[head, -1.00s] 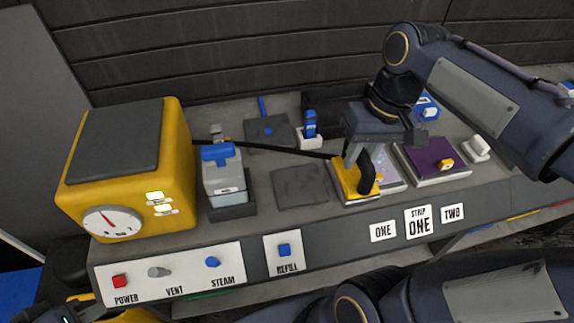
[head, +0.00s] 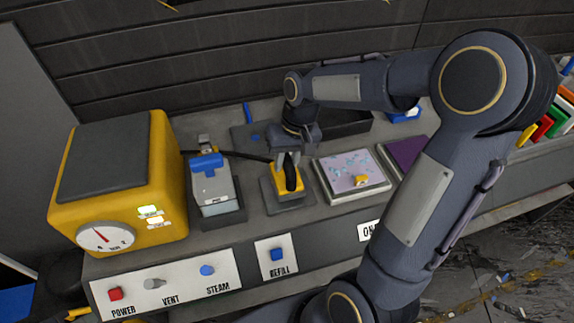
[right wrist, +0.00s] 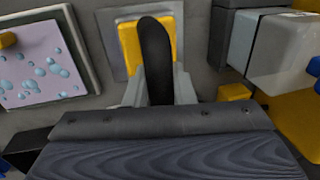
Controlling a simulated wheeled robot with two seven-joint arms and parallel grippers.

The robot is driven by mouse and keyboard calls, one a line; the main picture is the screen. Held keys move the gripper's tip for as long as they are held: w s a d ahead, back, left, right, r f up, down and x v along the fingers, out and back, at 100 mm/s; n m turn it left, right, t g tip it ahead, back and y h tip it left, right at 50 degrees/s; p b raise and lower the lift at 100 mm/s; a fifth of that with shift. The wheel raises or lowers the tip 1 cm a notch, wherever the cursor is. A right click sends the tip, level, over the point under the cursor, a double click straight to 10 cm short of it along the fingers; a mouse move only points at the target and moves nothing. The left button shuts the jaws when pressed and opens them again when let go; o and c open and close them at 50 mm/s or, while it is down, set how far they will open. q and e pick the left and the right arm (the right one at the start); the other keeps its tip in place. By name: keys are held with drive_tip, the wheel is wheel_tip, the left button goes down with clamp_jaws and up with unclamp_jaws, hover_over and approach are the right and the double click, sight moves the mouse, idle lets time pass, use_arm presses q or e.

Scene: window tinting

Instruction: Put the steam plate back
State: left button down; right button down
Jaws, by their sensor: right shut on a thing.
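The steam plate (head: 277,184) is yellow with a black handle and a dark hose running to the yellow steam machine (head: 120,185). It is over the dark square rest pad (head: 291,207), within its outline; I cannot tell whether it touches. My right gripper (head: 288,160) is shut on the handle from above. In the right wrist view the fingers (right wrist: 160,92) flank the black handle (right wrist: 155,50), with the yellow plate (right wrist: 129,42) and the grey pad (right wrist: 120,20) behind. My left gripper is not in view.
A tray with a bubbled film panel (head: 345,166) lies right of the pad. A grey bottle with a blue top (head: 212,190) stands left. The control panel (head: 170,283) runs along the front. My right arm covers the bench's right part.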

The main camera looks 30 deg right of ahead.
drive_tip(key=shift+f, duration=1.15)
drive_tip(key=shift+f, duration=0.1)
drive_tip(key=shift+f, duration=0.15)
drive_tip(key=c, duration=1.2)
unclamp_jaws()
drive_tip(key=shift+s, duration=0.1)
wheel_tip(320, 180, up, 12)
drive_tip(key=d, duration=0.2)
drive_tip(key=s+a+f+t, duration=0.1)
drive_tip(key=s+a+t, duration=0.1)
drive_tip(key=s, duration=0.6)
drive_tip(key=s+a+f+n+t+y, duration=0.1)
drive_tip(key=s+a+f+t, duration=0.1)
drive_tip(key=s, duration=0.7)
drive_tip(key=shift+a+f+t+y, duration=0.15)
drive_tip(key=shift+a+t+y, duration=0.25)
drive_tip(key=shift+a, duration=0.65)
